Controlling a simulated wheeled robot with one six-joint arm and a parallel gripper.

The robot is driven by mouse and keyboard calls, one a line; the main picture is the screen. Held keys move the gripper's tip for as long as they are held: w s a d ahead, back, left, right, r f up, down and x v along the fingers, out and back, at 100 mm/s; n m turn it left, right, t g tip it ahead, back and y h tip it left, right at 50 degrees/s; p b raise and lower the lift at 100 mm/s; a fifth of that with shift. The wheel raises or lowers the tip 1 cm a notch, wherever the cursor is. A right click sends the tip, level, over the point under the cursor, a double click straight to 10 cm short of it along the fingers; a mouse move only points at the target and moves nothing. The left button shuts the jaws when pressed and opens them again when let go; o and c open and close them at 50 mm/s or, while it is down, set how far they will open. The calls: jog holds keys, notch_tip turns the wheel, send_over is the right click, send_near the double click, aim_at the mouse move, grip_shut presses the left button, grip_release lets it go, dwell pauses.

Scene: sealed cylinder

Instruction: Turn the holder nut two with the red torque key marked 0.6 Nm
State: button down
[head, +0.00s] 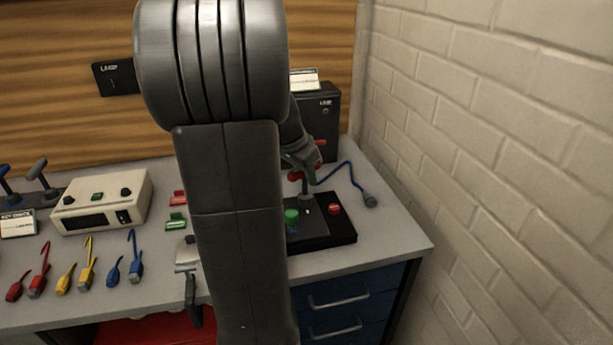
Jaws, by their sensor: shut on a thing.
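My gripper (307,168) is at the right of the bench, partly hidden behind my own arm. It is shut on a red-handled key (295,176), and red parts show on both sides of the jaws. Any marking on the key is too small to read. A grey shaft or post stands below the jaws over a black holder base (320,240). I cannot tell whether the key's tip touches a nut. The nuts cannot be made out, and my arm covers the left of the base.
The base carries a green knob (291,216) and a red button (334,209). A blue cable (345,165) ends at a grey plug (370,201). A black box (322,115) stands behind. A brick wall bounds the right.

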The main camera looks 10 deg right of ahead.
jog(key=shift+w+r+m+g+b, duration=0.15)
jog(key=shift+m+g+b, duration=0.2)
jog(key=shift+m, duration=1.05)
jog(key=shift+m+g, duration=0.25)
jog(key=shift+m, duration=0.25)
jog(key=shift+n, duration=0.3)
jog(key=shift+r, duration=0.15)
jog(key=shift+p+v, duration=0.6)
jog(key=shift+v, duration=0.25)
jog(key=shift+d+r+p, duration=0.15)
jog(key=shift+r+p, duration=0.8)
jog(key=shift+r, duration=0.5)
